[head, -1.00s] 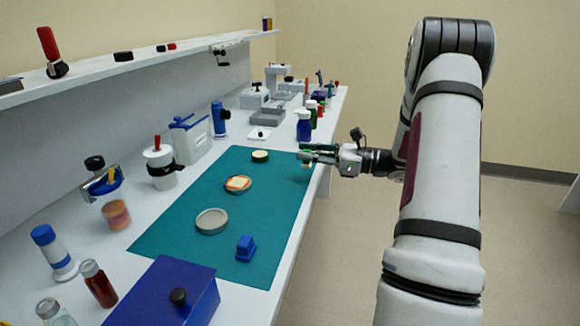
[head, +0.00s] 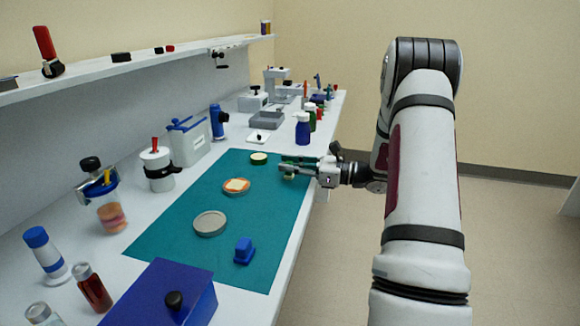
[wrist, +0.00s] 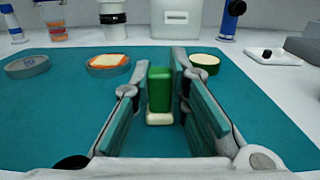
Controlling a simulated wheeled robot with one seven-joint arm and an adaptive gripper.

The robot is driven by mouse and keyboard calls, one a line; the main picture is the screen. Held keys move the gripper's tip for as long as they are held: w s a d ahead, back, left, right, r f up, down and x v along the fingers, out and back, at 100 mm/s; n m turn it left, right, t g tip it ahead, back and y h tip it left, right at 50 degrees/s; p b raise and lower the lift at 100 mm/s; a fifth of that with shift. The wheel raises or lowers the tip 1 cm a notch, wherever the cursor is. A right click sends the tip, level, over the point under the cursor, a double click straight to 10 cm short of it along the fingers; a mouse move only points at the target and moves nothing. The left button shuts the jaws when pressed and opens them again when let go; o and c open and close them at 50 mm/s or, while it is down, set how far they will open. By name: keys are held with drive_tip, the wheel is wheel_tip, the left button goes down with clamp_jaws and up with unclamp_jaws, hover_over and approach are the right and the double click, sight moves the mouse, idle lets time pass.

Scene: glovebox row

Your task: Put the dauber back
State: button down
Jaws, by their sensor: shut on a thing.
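A green dauber with a cream pad (wrist: 160,90) is held upright between the fingers of my gripper (wrist: 161,100). In the head view my gripper (head: 290,169) is over the right part of the teal mat, near the green tin. That green tin with a cream fill (head: 259,158) also shows in the wrist view (wrist: 205,63), ahead and right of the dauber. A tin with orange and cream contents (head: 236,187) lies mid-mat, ahead and left in the wrist view (wrist: 108,64). A grey tin (head: 210,223) is nearer. A blue dauber (head: 244,250) stands on the mat.
The teal mat (head: 165,249) is bare around the tins. A blue box with a black knob (head: 158,290) stands at the near edge. Jars and bottles line the left side.

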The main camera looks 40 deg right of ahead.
drive_tip(key=shift+f, duration=0.15)
drive_tip(key=c, duration=1.6)
unclamp_jaws()
drive_tip(key=shift+o, duration=0.2)
